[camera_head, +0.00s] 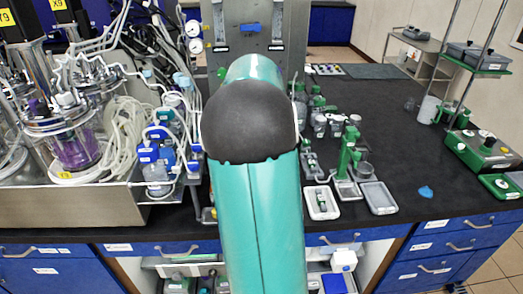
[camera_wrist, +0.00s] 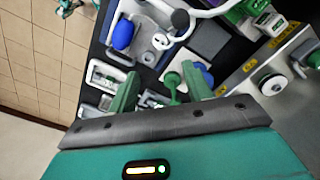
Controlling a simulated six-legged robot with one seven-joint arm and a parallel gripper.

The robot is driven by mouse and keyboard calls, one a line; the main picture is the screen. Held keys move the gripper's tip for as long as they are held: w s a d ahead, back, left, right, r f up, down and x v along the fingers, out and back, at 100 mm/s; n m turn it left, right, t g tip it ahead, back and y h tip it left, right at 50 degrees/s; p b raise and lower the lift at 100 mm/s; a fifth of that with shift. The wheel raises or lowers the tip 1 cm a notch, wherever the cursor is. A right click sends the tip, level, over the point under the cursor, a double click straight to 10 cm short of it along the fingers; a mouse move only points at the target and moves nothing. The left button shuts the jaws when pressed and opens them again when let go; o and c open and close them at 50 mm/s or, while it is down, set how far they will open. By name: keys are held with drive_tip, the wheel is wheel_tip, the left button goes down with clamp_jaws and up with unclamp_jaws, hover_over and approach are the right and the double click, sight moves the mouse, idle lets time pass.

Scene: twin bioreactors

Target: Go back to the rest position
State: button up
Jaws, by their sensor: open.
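My gripper (camera_wrist: 160,76) shows in the wrist view with its two green fingers spread apart. Nothing is held between them; small lab items on the bench lie beyond the fingers. In the head view my teal arm with its dark joint cover rises through the middle of the picture. It hides my gripper and part of the bench behind it.
The black bench (camera_head: 400,140) has clear room at right, around a small blue patch (camera_head: 425,192). White trays (camera_head: 378,197) and a green stand (camera_head: 348,155) are just right of my arm. Bioreactor vessels (camera_head: 72,140) with tubing crowd the left. Blue drawers (camera_head: 440,245) line the front.

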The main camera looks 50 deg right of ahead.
idle(0.5)
drive_tip(key=w+a+r+n+t, duration=0.1)
drive_tip(key=a+r+n, duration=0.25)
drive_tip(key=a, duration=0.75)
drive_tip(key=w+a+r+n+t, duration=0.1)
drive_tip(key=a+r+n+t, duration=0.3)
drive_tip(key=a, duration=0.7)
drive_tip(key=s+a+f+n, duration=0.1)
drive_tip(key=s+a+n, duration=0.4)
drive_tip(key=a, duration=0.4)
drive_tip(key=s+a+f+n, duration=0.2)
drive_tip(key=s+a+n, duration=0.3)
drive_tip(key=a, duration=0.5)
drive_tip(key=shift+a+n+t, duration=0.2)
drive_tip(key=shift+n+t, duration=0.1)
drive_tip(key=shift+n, duration=0.45)
drive_tip(key=shift+f, duration=0.1)
